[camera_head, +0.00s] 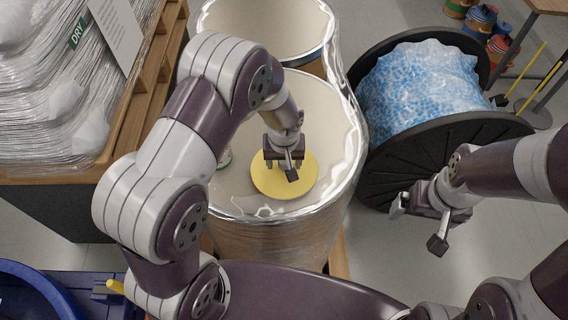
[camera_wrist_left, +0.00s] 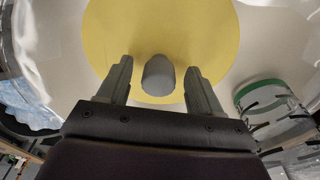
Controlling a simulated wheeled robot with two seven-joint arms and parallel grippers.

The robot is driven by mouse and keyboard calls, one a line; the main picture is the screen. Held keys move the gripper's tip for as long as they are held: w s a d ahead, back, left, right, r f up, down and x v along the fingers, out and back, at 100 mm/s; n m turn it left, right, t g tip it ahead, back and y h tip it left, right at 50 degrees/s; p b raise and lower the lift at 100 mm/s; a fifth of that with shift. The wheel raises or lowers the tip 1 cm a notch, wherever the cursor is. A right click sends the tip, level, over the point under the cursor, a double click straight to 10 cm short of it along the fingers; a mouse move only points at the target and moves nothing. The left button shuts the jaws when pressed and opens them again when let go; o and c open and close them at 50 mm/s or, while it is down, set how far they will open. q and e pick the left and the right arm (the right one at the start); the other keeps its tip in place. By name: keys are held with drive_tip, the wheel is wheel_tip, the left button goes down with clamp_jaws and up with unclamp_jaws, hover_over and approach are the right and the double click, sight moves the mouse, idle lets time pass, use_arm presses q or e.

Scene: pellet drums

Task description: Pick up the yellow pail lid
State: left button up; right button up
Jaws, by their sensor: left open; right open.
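The yellow pail lid (camera_head: 299,183) is a flat disc on the pale top of a wrapped drum (camera_head: 325,120), with a grey knob at its middle. In the left wrist view the lid (camera_wrist_left: 200,30) fills the upper middle, and its grey knob (camera_wrist_left: 158,75) shows between my fingers. My left gripper (camera_head: 285,163) is over the lid, pointing down. In the left wrist view the left gripper (camera_wrist_left: 158,82) is open, with a finger on each side of the knob and gaps between. My right gripper (camera_head: 420,222) is open and empty, to the right of the drum.
A second pale-topped drum (camera_head: 265,25) stands behind. A black reel (camera_head: 445,150) with blue speckled wrap is at the right. A wrapped stack (camera_head: 50,100) on wood is at the left. A green-rimmed clear container (camera_wrist_left: 262,92) sits beside the lid.

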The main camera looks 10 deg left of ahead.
use_arm(q)
drive_tip(key=shift+w+f, duration=0.1)
drive_tip(key=shift+f, duration=0.05)
drive_tip(key=shift+d, duration=0.1)
drive_tip(key=c, duration=1.1)
drive_tip(key=shift+c, duration=0.2)
